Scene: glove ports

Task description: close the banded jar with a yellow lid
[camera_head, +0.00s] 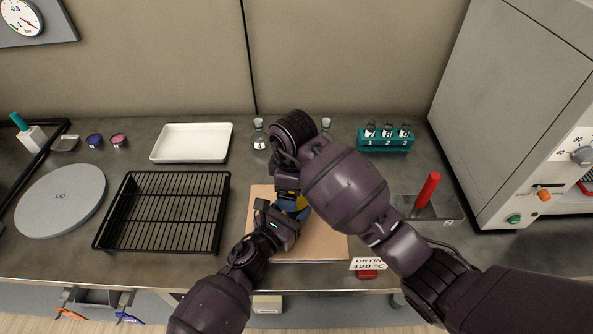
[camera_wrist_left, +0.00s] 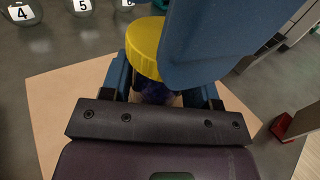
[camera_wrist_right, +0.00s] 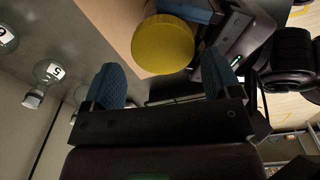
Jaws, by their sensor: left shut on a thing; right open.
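The yellow lid (camera_wrist_left: 146,45) sits over a jar (camera_wrist_left: 155,92) in the left wrist view. Only a small purple-blue part of the jar shows; its bands are hidden. My left gripper (camera_wrist_left: 162,88) is shut on the jar, above the brown mat. The lid's round top (camera_wrist_right: 163,45) faces the right wrist camera. My right gripper (camera_wrist_right: 162,72) is open, with its blue fingers apart on either side of the lid's near edge. I cannot tell whether they touch it, or whether the lid is seated. In the head view my arms hide most of the jar.
The brown mat (camera_head: 325,247) lies under the grippers. A black wire rack (camera_head: 163,212), a white tray (camera_head: 192,142) and a grey disc (camera_head: 62,196) are to the left. A teal vial rack (camera_head: 385,143) and a red-handled tool (camera_head: 428,190) are to the right. Glass flasks (camera_head: 259,138) stand behind.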

